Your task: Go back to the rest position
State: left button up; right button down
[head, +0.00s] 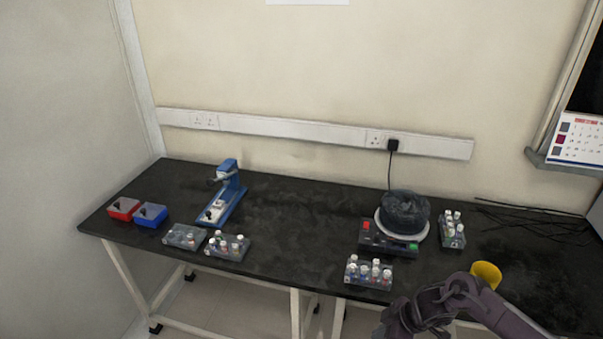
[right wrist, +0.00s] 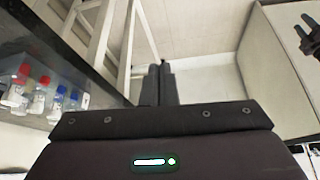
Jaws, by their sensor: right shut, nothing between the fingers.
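My right arm comes in from the lower right of the head view. My right gripper (head: 400,318) is low, in front of the table's front edge. In the right wrist view its fingers (right wrist: 158,82) are together with nothing between them. A dark pronged part (right wrist: 306,36) at the right edge of the right wrist view looks like my left gripper, but it is cut off and its jaw state is unclear. The head view does not show my left arm.
The black table (head: 300,215) holds red (head: 123,208) and blue boxes (head: 150,215), a blue stand (head: 228,195), several vial racks (head: 369,272) and a round device (head: 404,213). A yellow cup (head: 487,273) is close behind my right arm. The table's middle is clear.

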jog(key=s+f+m+t+h+b, duration=0.1)
jog(key=s+f+m, duration=0.35)
jog(key=f, duration=0.75)
jog(key=s+f+m+t+b, duration=0.1)
jog(key=s+f+m, duration=0.35)
jog(key=f, duration=0.85)
jog(key=s+d+f+g+h, duration=0.1)
jog(key=s+f, duration=0.3)
jog(key=s, duration=0.6)
jog(key=s+d+f+m+g+h+b, duration=0.1)
jog(key=s+f, duration=0.4)
jog(key=s, duration=0.6)
jog(key=s+d+f+m+g+h, duration=0.1)
jog(key=s+f, duration=0.3)
jog(key=s, duration=0.6)
jog(key=shift+s+d+f+h+b, duration=0.15)
jog(key=shift+s+d+h+b, duration=0.1)
jog(key=shift+s+h+b, duration=0.25)
jog(key=shift+w, duration=0.15)
